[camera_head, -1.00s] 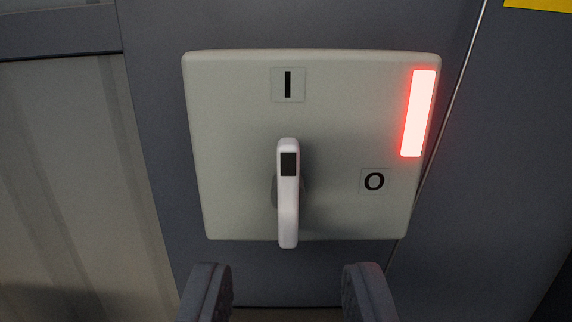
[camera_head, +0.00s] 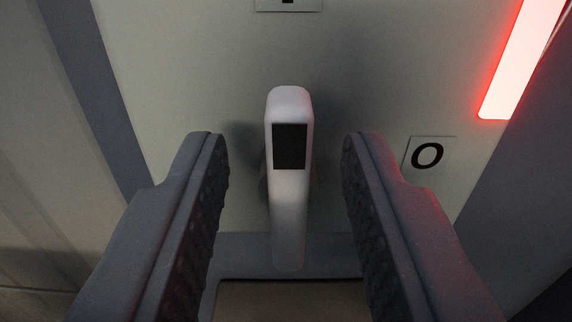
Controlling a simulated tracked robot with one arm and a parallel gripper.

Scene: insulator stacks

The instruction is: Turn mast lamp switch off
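The mast lamp switch has a white lever handle (camera_head: 289,205) with a black mark near its top end. The lever stands upright on a pale switch plate (camera_head: 180,70), its marked end towards the "I" label (camera_head: 288,4), which is cut by the top edge. The "O" label (camera_head: 428,155) is to the right of the lever. A red-edged light bar (camera_head: 525,60) glows at the upper right. My gripper (camera_head: 282,150) is open, with one finger on each side of the lever and a visible gap on both sides.
A dark grey panel (camera_head: 530,190) lies to the right of the plate. A ribbed, lighter surface (camera_head: 35,170) is at the left. A ledge or edge shows below the lever.

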